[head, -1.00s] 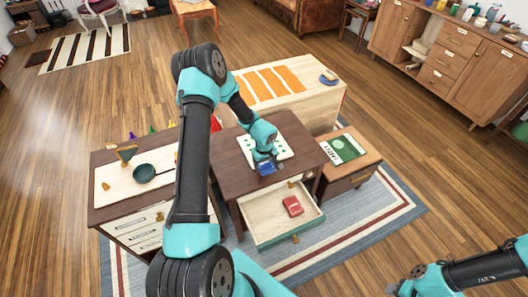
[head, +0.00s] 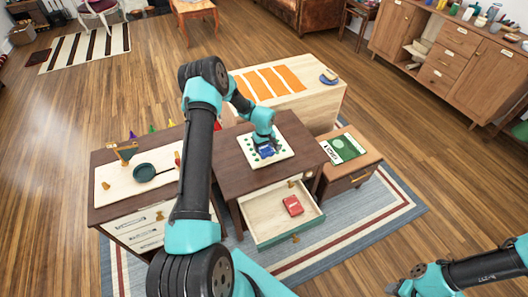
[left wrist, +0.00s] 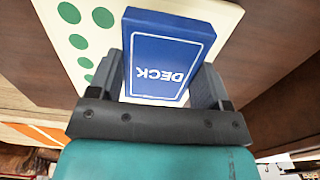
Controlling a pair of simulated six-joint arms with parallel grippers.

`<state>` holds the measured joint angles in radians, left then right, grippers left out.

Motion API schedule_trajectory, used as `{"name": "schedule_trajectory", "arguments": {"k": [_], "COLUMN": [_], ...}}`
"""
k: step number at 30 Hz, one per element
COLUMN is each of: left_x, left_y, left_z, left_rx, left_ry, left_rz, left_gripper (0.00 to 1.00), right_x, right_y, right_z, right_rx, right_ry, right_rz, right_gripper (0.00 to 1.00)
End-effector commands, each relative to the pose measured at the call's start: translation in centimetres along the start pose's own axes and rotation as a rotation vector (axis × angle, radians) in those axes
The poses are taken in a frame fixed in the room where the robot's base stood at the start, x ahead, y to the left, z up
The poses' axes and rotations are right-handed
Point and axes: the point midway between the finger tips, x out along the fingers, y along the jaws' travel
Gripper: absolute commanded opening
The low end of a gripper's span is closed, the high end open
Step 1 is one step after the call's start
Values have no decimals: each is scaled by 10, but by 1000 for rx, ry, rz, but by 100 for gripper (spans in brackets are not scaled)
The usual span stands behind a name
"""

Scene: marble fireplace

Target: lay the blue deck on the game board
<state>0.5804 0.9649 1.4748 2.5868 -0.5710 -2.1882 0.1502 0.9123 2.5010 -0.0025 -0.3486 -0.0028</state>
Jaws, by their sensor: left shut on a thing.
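The blue deck (head: 267,152) is a box with white lettering, and it fills the middle of the left wrist view (left wrist: 165,55). My left gripper (head: 265,145) is shut on it, with one finger on each side in the left wrist view (left wrist: 162,80). The game board (head: 285,153) is a cream square with green dots on the brown table, also in the left wrist view (left wrist: 62,42). The deck is over the board; I cannot tell whether it touches. My right gripper (head: 398,287) is at the bottom right, cut off, its jaws unclear.
A drawer (head: 262,232) below the table stands open with a red box (head: 292,205) in it. A side table (head: 358,163) with a green book (head: 343,149) stands right. A dark green pan (head: 145,172) is on the left cabinet. My left arm hides part of the table.

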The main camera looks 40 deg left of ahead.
Motion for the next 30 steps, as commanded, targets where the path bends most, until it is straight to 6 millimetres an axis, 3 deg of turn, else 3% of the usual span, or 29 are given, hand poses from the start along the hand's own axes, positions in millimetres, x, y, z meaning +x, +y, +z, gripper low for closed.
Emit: {"name": "schedule_trajectory", "arguments": {"k": [1, 6, 19, 20, 27, 30], "left_x": [11, 31, 36, 36, 36, 36], "left_y": [-1, -1, -1, -1, -1, -1], "left_z": [3, 2, 3, 3, 3, 3], "left_rx": [2, 2, 2, 2, 2, 2], "left_ry": [-7, -4, -4, -4, -4, -4], "left_rz": [-5, -2, -3, -3, -3, -3], "left_gripper": [46, 46, 46, 74, 96, 97], "right_x": [0, 0, 0, 0, 0, 0], "right_y": [0, 0, 0, 0, 0, 0], "right_z": [0, 0, 0, 0, 0, 0], "right_rx": [0, 0, 0, 0, 0, 0], "right_ry": [0, 0, 0, 0, 0, 0], "right_rz": [0, 0, 0, 0, 0, 0], "right_gripper": [43, 43, 43, 43, 43, 43]}}
